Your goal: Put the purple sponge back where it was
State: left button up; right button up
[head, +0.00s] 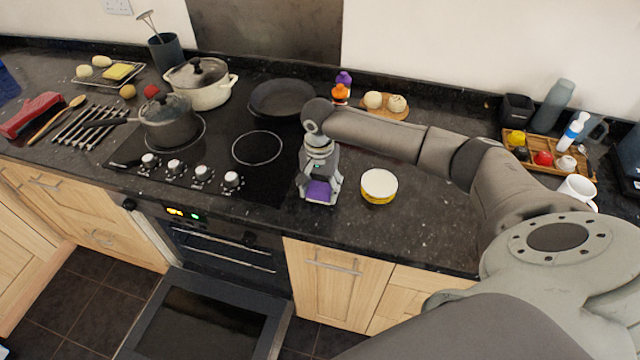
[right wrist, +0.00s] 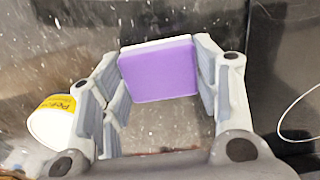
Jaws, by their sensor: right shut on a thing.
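The purple sponge (head: 319,191) is between the fingers of my right gripper (head: 319,194) at the counter's front part, just right of the hob. In the right wrist view the sponge (right wrist: 158,70) shows its purple face with a pale layer along the top edge. The fingers of the right gripper (right wrist: 158,80) press on its left and right sides. I cannot tell whether the sponge touches the counter. My left gripper is not in view.
A white and yellow bowl (head: 379,187) stands close to the right of the gripper. The black hob (head: 215,150) with pots is to the left. A frying pan (head: 283,98) lies behind. The oven door (head: 205,315) hangs open below. A wooden tray (head: 566,171) stands far right.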

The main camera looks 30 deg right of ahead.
jog(key=shift+f, duration=0.2)
jog(key=o, duration=0.7)
jog(key=shift+o, duration=1.4)
jog(key=o, duration=0.4)
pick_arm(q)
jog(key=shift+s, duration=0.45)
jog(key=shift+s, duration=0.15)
